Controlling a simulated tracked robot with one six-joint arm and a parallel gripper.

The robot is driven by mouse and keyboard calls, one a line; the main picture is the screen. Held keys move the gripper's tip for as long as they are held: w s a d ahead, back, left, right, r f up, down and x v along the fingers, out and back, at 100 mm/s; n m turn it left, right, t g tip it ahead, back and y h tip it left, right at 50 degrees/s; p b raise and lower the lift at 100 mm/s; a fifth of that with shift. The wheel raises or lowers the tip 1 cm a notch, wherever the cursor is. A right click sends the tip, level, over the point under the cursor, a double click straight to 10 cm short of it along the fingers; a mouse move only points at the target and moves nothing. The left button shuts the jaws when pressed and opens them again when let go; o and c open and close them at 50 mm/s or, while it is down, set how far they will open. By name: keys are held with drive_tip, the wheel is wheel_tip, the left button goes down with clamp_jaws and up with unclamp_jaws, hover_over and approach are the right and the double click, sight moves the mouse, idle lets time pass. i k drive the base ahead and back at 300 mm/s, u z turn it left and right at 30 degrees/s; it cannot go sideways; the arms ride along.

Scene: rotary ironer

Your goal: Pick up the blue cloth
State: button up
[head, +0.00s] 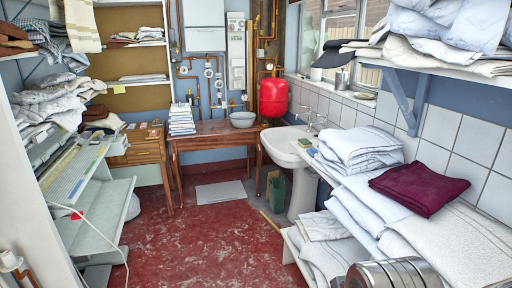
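I see no clearly blue cloth in the head view. The one strongly coloured folded cloth is a maroon cloth (419,189), lying flat on white folded linen at the right. A pale, slightly bluish folded stack (360,145) lies just behind it. Pale bluish-white linen (440,22) also lies on the upper right shelf. My gripper is not in view, so its state does not show.
A ribbed metal cylinder (395,274) shows at the bottom right; I cannot tell what it is. A white sink (288,148) stands behind the linen. A wooden table (215,130) is at the back. The red floor (190,240) is mostly clear. Shelving stands left.

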sight(312, 151)
drive_tip(key=u, duration=0.15)
drive_tip(key=i, duration=3.35)
drive_tip(key=u, duration=0.05)
